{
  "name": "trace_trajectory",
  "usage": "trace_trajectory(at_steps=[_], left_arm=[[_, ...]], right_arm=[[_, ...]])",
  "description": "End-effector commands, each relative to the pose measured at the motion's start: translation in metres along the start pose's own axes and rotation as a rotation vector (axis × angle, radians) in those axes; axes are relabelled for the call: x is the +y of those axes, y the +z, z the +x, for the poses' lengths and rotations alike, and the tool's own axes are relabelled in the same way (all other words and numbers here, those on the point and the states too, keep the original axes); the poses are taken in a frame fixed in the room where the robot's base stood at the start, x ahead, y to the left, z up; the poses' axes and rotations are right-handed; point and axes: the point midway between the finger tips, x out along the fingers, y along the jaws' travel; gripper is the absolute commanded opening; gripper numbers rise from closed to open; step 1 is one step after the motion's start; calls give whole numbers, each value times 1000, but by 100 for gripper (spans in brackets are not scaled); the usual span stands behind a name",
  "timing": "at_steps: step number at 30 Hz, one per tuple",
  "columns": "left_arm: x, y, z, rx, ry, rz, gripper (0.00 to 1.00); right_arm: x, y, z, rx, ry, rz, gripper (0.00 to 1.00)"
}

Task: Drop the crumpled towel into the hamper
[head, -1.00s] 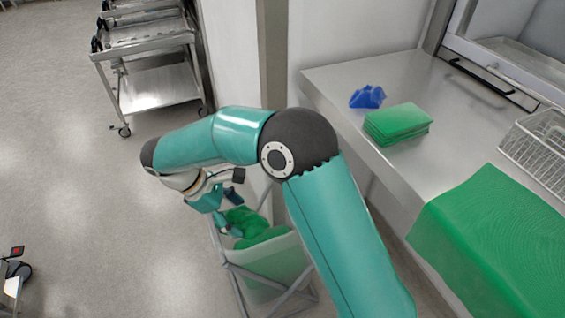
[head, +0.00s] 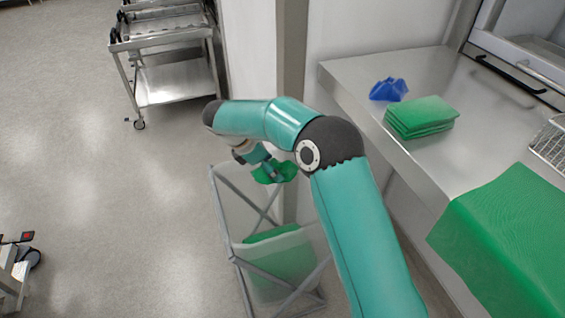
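My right gripper (head: 268,174) hangs from the teal arm that comes in from the lower right. It appears shut on a crumpled green towel (head: 283,171), partly hidden by the fingers and wrist. The hamper (head: 236,259), a grey crossed-leg frame with a pale translucent bag, stands on the floor below. The towel shows near the back of the hamper's frame; I cannot tell its exact height over the opening. More green cloth (head: 268,234) shows low in the hamper's bag. My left gripper is not in view.
A steel counter (head: 440,165) on the right holds a blue crumpled cloth (head: 388,89), a stack of folded green towels (head: 420,116), a wire basket (head: 552,145) and a draped green cloth (head: 515,240). A steel cart (head: 175,82) stands at the back left.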

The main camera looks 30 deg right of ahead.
Motion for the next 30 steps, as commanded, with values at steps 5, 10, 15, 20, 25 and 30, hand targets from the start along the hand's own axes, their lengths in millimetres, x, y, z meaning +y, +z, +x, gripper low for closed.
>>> trace_trajectory(at_steps=[5, 10, 15, 20, 25, 30], left_arm=[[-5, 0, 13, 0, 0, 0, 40], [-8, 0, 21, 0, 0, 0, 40], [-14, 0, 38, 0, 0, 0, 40], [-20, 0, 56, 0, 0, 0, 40], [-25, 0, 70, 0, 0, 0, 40], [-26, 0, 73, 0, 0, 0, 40]], right_arm=[[25, 23, 24, 1, 55, -95, 41], [29, 23, 32, 0, 66, -119, 41], [29, 14, 47, 0, 65, -118, 41], [29, 5, 63, 1, 65, -117, 41], [29, -2, 74, 1, 65, -116, 41], [29, -3, 76, 1, 65, -116, 41]])
